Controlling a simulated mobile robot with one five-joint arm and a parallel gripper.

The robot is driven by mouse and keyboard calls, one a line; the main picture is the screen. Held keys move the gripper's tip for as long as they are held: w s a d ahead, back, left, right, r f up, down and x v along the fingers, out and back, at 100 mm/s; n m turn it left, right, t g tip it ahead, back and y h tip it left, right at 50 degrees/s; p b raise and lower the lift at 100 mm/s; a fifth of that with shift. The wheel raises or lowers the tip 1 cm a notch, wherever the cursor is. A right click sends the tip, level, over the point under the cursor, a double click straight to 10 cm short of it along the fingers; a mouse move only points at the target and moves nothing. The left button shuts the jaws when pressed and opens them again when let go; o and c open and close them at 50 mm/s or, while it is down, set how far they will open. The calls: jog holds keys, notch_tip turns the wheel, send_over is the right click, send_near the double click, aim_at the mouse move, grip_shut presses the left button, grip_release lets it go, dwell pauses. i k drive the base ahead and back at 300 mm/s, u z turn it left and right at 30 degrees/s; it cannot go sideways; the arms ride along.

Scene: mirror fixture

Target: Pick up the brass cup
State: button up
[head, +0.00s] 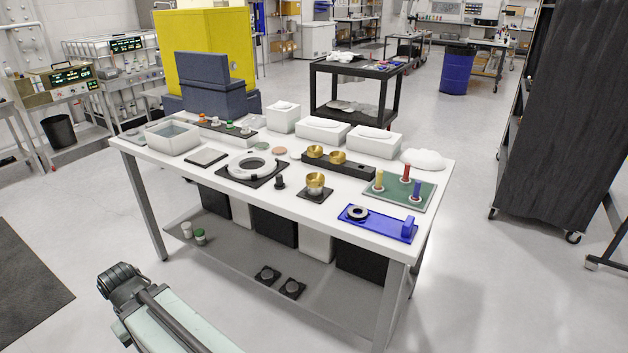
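A brass cup (315,181) sits upright on a small black square plate near the front middle of the white table. Two more brass pieces of similar look, a left one (316,152) and a right one (338,157), sit on a long black block (355,168) just behind it. I cannot tell which one the task means. Part of my own arm shows at the lower left, in front of the table and well apart from the cups. My gripper's fingers cannot be made out in the view.
A white ring on a black plate (252,168) lies left of the cup, with a small black knob (279,182) between. A blue fixture (378,222) and a green board (405,190) with coloured pegs lie right. White boxes (322,130) line the back. Floor in front is clear.

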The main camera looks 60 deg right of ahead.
aim_at(313, 179)
jog(key=i, duration=0.9)
jog(key=u, duration=0.05)
